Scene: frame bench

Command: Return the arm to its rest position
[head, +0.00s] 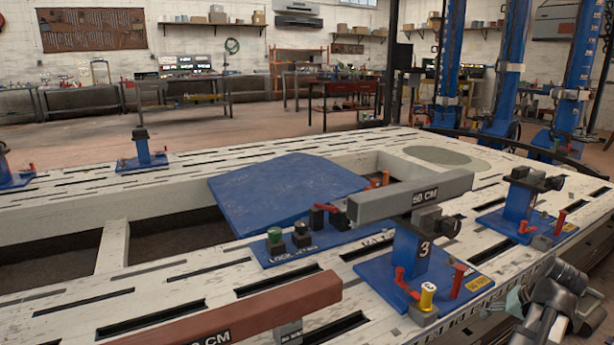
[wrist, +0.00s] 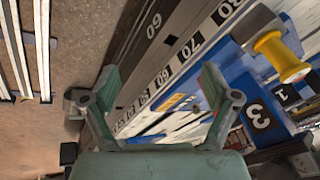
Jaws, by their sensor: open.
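My gripper (wrist: 160,72) is open in the wrist view, with its two greenish fingers spread and nothing held between them. The bench's side edge with a printed number scale (wrist: 190,48) shows beyond the fingers. In the head view, my arm's dark end is at the lower right, beside the near right edge of the frame bench (head: 70,285). Its fingertips are hard to make out there. It is to the right of the blue clamp stand marked 3 (head: 410,252), apparently apart from it.
A grey 50 CM beam (head: 410,199) rests on stand 3. A red-brown beam (head: 235,318) lies in front. A yellow knob (head: 427,295) also shows close to the right finger in the wrist view (wrist: 282,57). Another blue clamp stand (head: 518,203) is behind.

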